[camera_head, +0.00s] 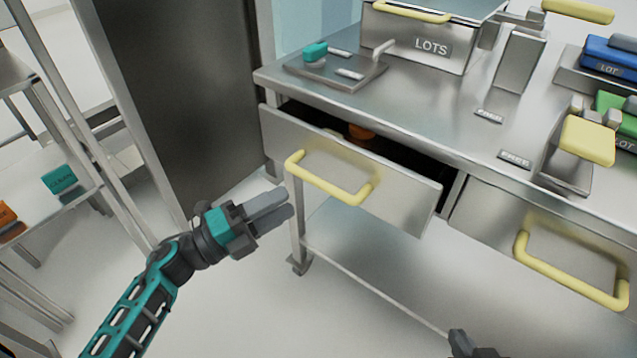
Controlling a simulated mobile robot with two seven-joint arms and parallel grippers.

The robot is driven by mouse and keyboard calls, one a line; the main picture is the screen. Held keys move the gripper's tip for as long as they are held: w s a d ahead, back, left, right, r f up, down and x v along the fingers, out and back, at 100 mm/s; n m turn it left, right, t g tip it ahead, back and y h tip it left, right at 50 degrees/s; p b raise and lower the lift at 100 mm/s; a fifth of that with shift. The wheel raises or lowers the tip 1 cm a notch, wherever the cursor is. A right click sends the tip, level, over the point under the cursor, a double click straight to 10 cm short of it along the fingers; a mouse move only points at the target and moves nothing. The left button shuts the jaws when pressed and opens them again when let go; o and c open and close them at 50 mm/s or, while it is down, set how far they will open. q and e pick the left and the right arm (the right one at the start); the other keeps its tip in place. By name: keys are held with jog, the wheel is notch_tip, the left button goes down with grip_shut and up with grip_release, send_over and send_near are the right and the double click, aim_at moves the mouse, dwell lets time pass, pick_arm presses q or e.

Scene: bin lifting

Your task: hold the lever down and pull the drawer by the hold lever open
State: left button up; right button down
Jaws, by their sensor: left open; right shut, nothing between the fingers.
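The left drawer (400,200) under the steel bench is pulled partly open. Its yellow handle (330,183) is free, and an orange thing (361,132) shows inside. My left gripper (279,209) is open and empty, left of and a little below this handle, not touching it. Two yellow-padded pieces, possibly levers, are on the bench: a near one (588,140) and a far one (578,10). I cannot read which is the hold lever. My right gripper (470,345) barely shows at the bottom edge, shut and empty, away from bench and drawers.
The right drawer (540,230) looks shut, with its own yellow handle (570,280). On the bench are a plate (335,72) with a teal knob, a metal LOTS box (425,45), and blue (608,55) and green (615,118) LOT bins. A rack (50,190) stands at left.

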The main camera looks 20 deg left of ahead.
aim_at(319, 180)
pick_arm(q)
jog(key=x, duration=0.8)
jog(key=shift+w+d+r, duration=0.1)
jog(key=shift+w+d, duration=0.15)
grip_shut()
